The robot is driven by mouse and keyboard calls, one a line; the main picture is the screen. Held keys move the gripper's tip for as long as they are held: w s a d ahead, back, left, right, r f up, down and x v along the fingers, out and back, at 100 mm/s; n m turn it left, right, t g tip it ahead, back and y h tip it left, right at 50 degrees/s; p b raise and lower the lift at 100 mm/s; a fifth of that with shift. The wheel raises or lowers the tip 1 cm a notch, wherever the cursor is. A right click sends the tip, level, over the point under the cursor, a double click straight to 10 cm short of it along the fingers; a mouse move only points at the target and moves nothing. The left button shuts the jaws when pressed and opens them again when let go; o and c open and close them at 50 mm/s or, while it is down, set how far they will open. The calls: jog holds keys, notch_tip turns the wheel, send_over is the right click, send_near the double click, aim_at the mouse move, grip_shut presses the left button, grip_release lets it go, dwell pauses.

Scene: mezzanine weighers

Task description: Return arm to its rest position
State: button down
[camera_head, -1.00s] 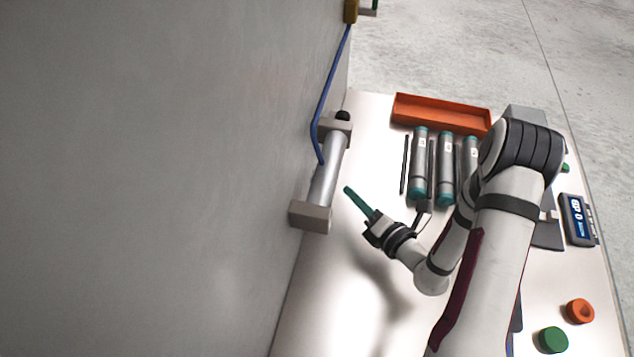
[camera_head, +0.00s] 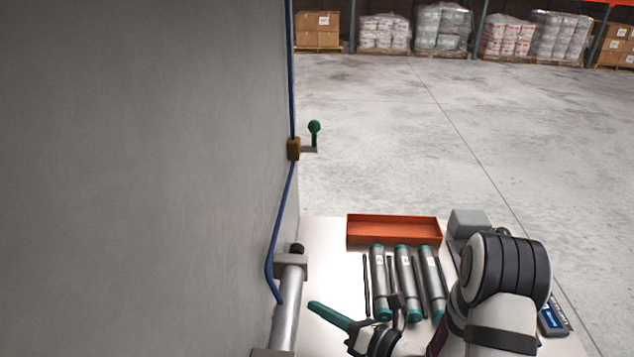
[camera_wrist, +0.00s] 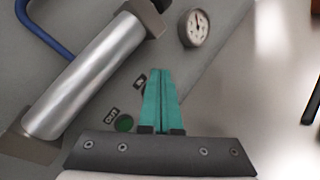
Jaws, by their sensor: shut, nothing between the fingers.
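My gripper (camera_head: 331,316) is at the lower middle of the head view, its teal fingers pointing up and left toward the wall. In the wrist view my gripper (camera_wrist: 161,72) shows both teal fingers pressed together, with nothing between them. It is apart from the silver cylinder (camera_head: 287,318), which sits in grey brackets along the wall. The silver cylinder (camera_wrist: 88,78) also fills the upper left of the wrist view. The lower part of my arm is cut off by the head view's bottom edge.
A blue hose (camera_head: 273,250) runs along the wall. A green-knobbed valve (camera_head: 314,127) sticks out. A round gauge (camera_wrist: 194,28) shows in the wrist view.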

notch_tip(320, 180, up, 8)
jog(key=d+n+g, duration=0.2)
jog(key=n+g, duration=0.1)
jog(key=n, duration=0.6)
jog(key=s+a+r+n+g, duration=0.2)
jog(key=s+r+n+g, duration=0.15)
jog(key=s+n, duration=0.3)
jog(key=s+d+n+g+h, duration=0.1)
jog(key=s+d+n+h, duration=0.2)
jog(key=s, duration=0.4)
jog(key=s+d+f+n+h, duration=0.1)
jog(key=s+d+n+h, duration=0.1)
jog(key=s+n+h, duration=0.2)
jog(key=s+d+n+g+h, duration=0.1)
jog(key=s+d+n+h, duration=0.2)
jog(key=s, duration=0.6)
jog(key=shift+s+d+f+n+g+h, duration=0.15)
jog(key=shift+s+d+n+g+h, duration=0.2)
jog(key=shift+n+h, duration=0.65)
jog(key=c, duration=1.5)
grip_release()
jog(key=shift+w, duration=0.1)
jog(key=shift+c, duration=0.2)
